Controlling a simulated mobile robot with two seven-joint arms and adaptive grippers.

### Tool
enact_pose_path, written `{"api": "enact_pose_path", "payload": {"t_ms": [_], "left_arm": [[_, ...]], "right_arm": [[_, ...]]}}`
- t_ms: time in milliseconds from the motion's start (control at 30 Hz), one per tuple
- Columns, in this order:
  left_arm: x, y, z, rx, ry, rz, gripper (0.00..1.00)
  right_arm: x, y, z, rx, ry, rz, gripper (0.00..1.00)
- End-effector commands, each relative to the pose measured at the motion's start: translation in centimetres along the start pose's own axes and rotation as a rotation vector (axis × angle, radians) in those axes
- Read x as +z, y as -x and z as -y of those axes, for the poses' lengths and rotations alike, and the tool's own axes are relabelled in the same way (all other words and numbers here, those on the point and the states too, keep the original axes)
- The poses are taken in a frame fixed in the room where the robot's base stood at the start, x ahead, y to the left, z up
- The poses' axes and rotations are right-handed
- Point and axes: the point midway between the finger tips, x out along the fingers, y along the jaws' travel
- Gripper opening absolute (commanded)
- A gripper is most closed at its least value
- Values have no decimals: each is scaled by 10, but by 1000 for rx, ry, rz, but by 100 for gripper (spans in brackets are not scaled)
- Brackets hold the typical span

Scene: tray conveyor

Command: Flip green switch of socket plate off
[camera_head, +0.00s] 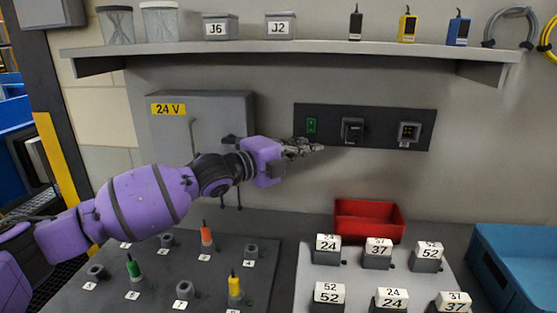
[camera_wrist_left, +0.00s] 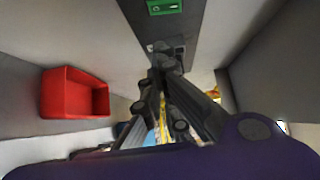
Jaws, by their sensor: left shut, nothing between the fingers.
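The dark socket plate (camera_head: 333,128) is fixed to the grey wall under the shelf. The green switch (camera_head: 311,125) sits at its left end and shows a small white mark; it also shows at the top of the left wrist view (camera_wrist_left: 165,6). Two sockets (camera_head: 352,130) (camera_head: 409,132) are to its right. My left gripper (camera_head: 318,148) is shut and empty, just below the plate and the switch, pointing right. In the left wrist view its fingertips (camera_wrist_left: 165,62) meet below the green switch, apart from it in the picture; contact with the plate cannot be told. My right gripper is not in view.
A grey 24 V cabinet (camera_head: 202,125) stands left of the plate, behind my forearm. The shelf (camera_head: 300,52) juts out above with jars, boxes and adapters. Below are a red bin (camera_head: 368,219), a blue tray (camera_head: 515,262), labelled blocks and a dark peg board (camera_head: 158,290).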

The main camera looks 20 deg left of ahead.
Motion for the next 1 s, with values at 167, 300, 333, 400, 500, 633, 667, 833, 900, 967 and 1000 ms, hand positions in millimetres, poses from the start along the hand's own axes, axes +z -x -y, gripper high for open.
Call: {"api": "enact_pose_path", "payload": {"t_ms": [167,300,333,400,500,633,667,833,900,967,1000], "left_arm": [[2,42,-14,13,2,4,0],[1,62,-14,10,3,2,0],[1,65,-13,9,2,2,0],[1,71,-13,8,1,2,0],[0,76,-13,8,3,1,0],[0,78,-12,6,2,0,0],[0,78,-12,6,2,0,0],[0,78,-12,6,2,0,0],[0,78,-12,6,2,0,0],[0,78,-12,6,2,0,0],[0,78,-12,6,2,0,0]], "right_arm": [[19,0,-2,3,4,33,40],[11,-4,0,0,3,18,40],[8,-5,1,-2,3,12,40],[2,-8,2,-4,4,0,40],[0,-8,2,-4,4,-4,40],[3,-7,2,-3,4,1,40],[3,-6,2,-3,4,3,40],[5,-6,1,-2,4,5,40],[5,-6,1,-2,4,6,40],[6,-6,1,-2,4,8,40],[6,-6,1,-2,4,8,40]]}}
